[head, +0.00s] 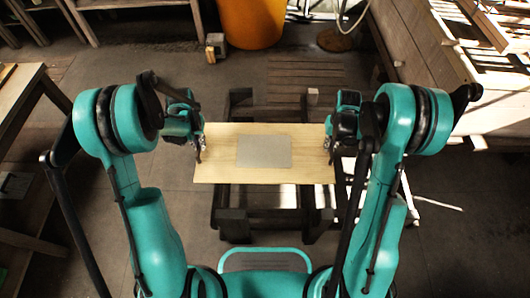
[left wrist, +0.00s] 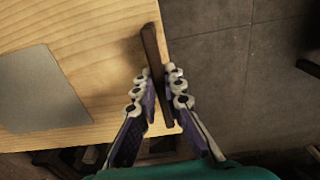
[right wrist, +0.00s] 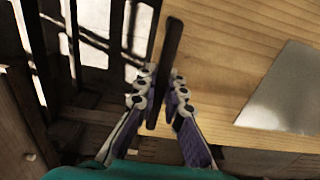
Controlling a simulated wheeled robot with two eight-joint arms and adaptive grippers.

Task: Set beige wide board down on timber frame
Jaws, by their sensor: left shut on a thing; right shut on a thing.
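The beige wide board (head: 220,165) lies flat across the middle of the head view, with a grey rectangle (head: 264,151) on its top. Each end has a dark upright strip. My left gripper (head: 199,150) is shut on the dark strip at the left end, also seen in the left wrist view (left wrist: 163,88). My right gripper (head: 329,145) is shut on the strip at the right end, also seen in the right wrist view (right wrist: 162,88). The dark timber frame (head: 234,226) is under the board, mostly hidden. I cannot tell whether they touch.
A slatted wooden piece (head: 305,75) stands behind the board. A wooden table (head: 25,95) is at the left. A large timber structure (head: 415,45) is at the right, and an orange barrel (head: 252,22) is at the back. Bare floor (head: 150,62) shows at the back left.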

